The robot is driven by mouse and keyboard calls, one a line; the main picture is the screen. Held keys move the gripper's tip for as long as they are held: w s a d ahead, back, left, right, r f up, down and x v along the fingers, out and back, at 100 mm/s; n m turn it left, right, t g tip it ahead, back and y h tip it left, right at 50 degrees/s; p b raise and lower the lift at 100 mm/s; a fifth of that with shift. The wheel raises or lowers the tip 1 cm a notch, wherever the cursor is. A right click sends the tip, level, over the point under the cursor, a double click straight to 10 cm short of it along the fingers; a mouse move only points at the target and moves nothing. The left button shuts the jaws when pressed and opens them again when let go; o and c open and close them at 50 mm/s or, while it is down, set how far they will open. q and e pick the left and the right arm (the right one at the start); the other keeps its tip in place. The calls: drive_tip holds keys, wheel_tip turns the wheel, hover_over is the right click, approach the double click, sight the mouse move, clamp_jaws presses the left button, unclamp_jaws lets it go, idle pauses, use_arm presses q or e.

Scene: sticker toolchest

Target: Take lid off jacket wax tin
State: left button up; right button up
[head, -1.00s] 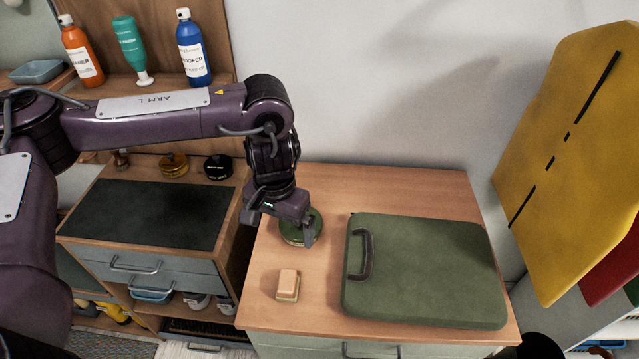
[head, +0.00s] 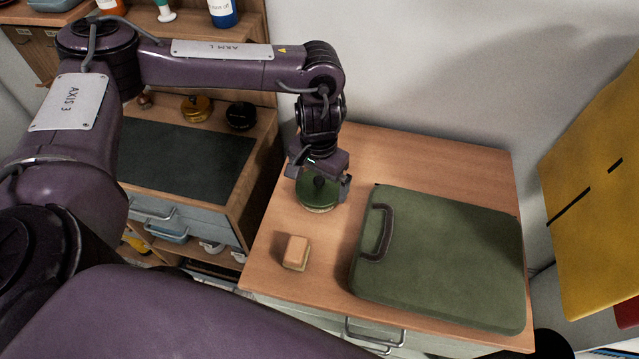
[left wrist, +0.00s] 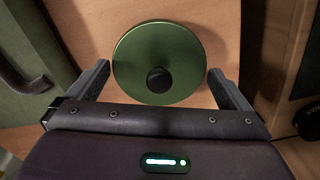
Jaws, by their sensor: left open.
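The jacket wax tin (head: 318,209) stands on the wooden cabinet top near its left side. Its green round lid (head: 318,188) with a dark central knob is on it; in the left wrist view the lid (left wrist: 135,60) and its black knob (left wrist: 160,80) show from above. My left gripper (head: 318,190) is over the tin, pointing down. Its two fingers are spread, one on each side of the lid, with nothing gripped; the left wrist view shows gaps between the fingers (left wrist: 160,82) and the rim. My right gripper is out of view.
A tan block (head: 296,252) lies in front of the tin. A green case (head: 440,260) with a dark handle fills the right of the top. A lower bench with a dark mat (head: 185,160), a gold tin (head: 196,108) and a black tin (head: 240,115) is at left.

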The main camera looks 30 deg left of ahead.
use_arm(q)
drive_tip(key=shift+f, duration=0.25)
drive_tip(key=c, duration=0.6)
